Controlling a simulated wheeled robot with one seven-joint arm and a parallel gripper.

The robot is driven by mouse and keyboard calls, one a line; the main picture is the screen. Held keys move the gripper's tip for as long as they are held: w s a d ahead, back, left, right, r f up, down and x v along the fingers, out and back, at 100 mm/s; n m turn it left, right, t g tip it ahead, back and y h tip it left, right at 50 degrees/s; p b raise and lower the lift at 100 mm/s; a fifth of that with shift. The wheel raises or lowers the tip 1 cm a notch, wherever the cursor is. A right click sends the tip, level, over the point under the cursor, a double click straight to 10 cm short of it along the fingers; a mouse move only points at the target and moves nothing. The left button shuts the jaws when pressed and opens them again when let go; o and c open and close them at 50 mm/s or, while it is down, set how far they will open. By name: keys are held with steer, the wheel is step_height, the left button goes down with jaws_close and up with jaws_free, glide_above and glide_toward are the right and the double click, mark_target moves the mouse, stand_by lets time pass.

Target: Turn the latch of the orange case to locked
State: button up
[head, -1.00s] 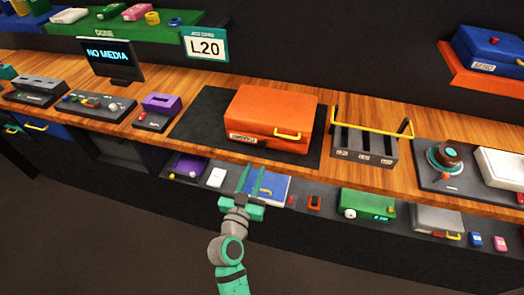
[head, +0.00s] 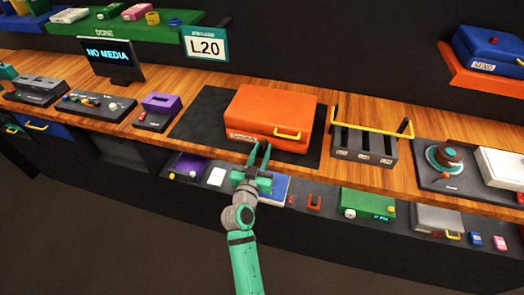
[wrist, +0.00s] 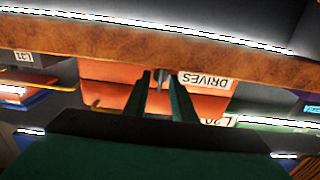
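The orange case (head: 272,108) lies closed on a dark mat on the wooden counter, with a yellow handle (head: 288,134) and a white label (head: 241,135) on its front. My gripper (head: 261,148) is in front of the case's lower front, between label and handle, its two fingers apart. The wrist view is upside down and shows the orange front (wrist: 108,72) beyond my fingers (wrist: 160,80). A small grey upright piece (wrist: 159,76), perhaps the latch, shows between the fingertips. I cannot tell its setting or whether the fingers touch it.
A rack with a yellow bar (head: 372,124) stands right of the case, and a purple-topped box (head: 160,106) stands left. The counter's front edge (head: 205,148) is close to my gripper. A lower shelf holds a green box (head: 366,203) and other small items.

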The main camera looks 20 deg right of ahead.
jaws_close()
steer(key=shift+n, duration=0.3)
steer(key=n, duration=0.2)
steer(key=shift+d+n, duration=0.1)
steer(key=shift+n, duration=0.3)
steer(key=n, duration=0.4)
steer(key=shift+n, duration=0.3)
steer(key=n, duration=0.5)
steer(key=shift+w, duration=0.1)
steer(key=n, duration=0.4)
steer(key=shift+n, duration=0.6)
steer(key=shift+o, duration=0.7)
jaws_free()
